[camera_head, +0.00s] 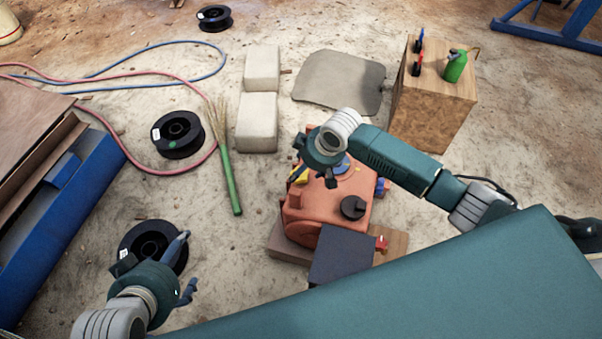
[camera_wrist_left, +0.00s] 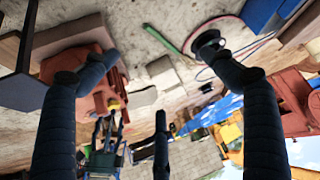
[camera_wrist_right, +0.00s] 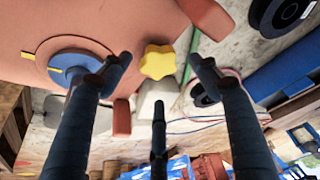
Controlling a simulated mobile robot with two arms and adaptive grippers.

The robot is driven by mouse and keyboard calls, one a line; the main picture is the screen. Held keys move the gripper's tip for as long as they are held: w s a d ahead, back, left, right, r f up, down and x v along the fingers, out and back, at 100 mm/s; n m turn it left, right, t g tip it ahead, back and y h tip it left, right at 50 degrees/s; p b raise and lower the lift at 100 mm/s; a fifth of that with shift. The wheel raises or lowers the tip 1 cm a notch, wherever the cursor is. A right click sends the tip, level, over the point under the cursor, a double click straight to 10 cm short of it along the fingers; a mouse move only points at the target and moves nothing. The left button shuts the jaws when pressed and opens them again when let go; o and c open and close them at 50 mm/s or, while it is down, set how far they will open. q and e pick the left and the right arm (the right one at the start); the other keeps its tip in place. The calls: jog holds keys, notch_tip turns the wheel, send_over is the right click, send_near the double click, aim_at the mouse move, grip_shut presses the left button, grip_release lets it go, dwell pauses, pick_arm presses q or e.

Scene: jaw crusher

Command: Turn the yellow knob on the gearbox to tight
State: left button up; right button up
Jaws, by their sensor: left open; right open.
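The orange gearbox (camera_head: 318,216) sits on a wooden board in the middle of the head view. Its star-shaped yellow knob (camera_wrist_right: 157,62) shows clearly in the right wrist view; in the head view the knob (camera_head: 299,174) is partly hidden by my right gripper (camera_head: 318,172). My right gripper is open above the gearbox, its fingers spread on either side of the knob in its wrist view (camera_wrist_right: 160,68). I cannot tell whether they touch it. My left gripper (camera_head: 184,266) is open and empty at lower left, apart from the gearbox. Its wrist view also shows the gearbox (camera_wrist_left: 92,66).
A blue dial (camera_wrist_right: 72,66) and a black knob (camera_head: 353,207) are also on the gearbox. A dark grey box (camera_head: 342,255) adjoins its near side. A black spool (camera_head: 140,240) lies beside my left gripper. A green-handled broom (camera_head: 230,180) lies left of the gearbox.

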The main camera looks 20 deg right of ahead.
jog(key=b+x, duration=0.1)
jog(key=x, duration=0.2)
jog(key=shift+w+f, duration=0.1)
jog(key=shift+f, duration=0.2)
pick_arm(q)
jog(key=w+d+r+t+h, duration=0.1)
jog(key=w+d+r+t, duration=0.2)
jog(key=w+r, duration=0.3)
jog(key=shift+w+r+t, duration=0.4)
jog(key=shift+w+t, duration=0.3)
jog(key=shift+t, duration=0.1)
pick_arm(e)
jog(key=shift+a+f, duration=0.1)
jog(key=shift+f, duration=0.05)
jog(key=c, duration=1.1)
jog(key=shift+o, duration=0.2)
